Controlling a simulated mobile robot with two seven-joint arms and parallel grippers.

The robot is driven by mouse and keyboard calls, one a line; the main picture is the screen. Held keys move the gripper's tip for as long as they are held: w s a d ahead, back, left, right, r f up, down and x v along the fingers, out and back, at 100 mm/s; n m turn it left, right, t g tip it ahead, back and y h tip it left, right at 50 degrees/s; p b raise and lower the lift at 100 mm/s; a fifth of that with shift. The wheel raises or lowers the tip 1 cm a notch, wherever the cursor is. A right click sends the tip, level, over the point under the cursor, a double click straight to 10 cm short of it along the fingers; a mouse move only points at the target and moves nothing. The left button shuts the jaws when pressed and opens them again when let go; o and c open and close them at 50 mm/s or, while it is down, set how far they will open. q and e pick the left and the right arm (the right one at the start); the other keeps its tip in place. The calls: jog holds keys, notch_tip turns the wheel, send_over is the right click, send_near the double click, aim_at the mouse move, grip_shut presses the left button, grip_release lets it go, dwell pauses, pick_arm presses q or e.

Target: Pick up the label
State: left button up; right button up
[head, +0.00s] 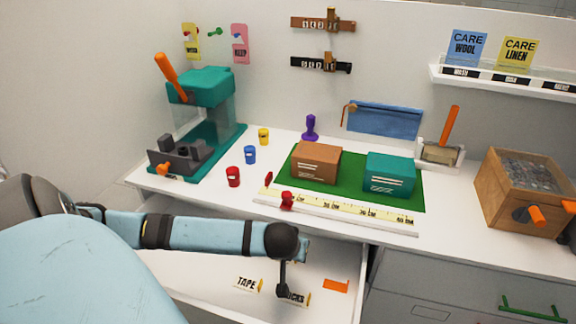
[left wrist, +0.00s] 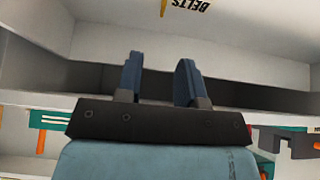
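A white label reading TAPE (head: 246,284) lies in the open drawer in the head view. A second label ending in CKS (head: 297,299) lies to its right, its left part hidden by my left gripper (head: 284,290). My left gripper reaches down into the drawer between the two, close to the second label; I cannot tell whether it touches. In the left wrist view its two fingers (left wrist: 158,82) stand apart with nothing between them. A label reading BELTS (left wrist: 190,4) shows upside down at that view's top edge. My right gripper is not in view.
An orange piece (head: 336,286) lies in the drawer (head: 210,297) at the right. Above are a teal press (head: 205,90), a green mat (head: 345,194) with brown and teal boxes, a ruler (head: 335,211) and a wooden crate (head: 520,195). Tags (head: 240,44) hang on the wall.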

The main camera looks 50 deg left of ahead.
pick_arm(q)
jog(key=b+x, duration=0.1)
jog(key=x, duration=0.6)
jog(key=shift+w+a+f, duration=0.15)
jog(key=shift+f, duration=0.2)
jog(key=x, duration=0.1)
jog(key=b+x, duration=0.1)
jog(key=x, duration=0.3)
jog(key=shift+s+f, duration=0.25)
grip_shut()
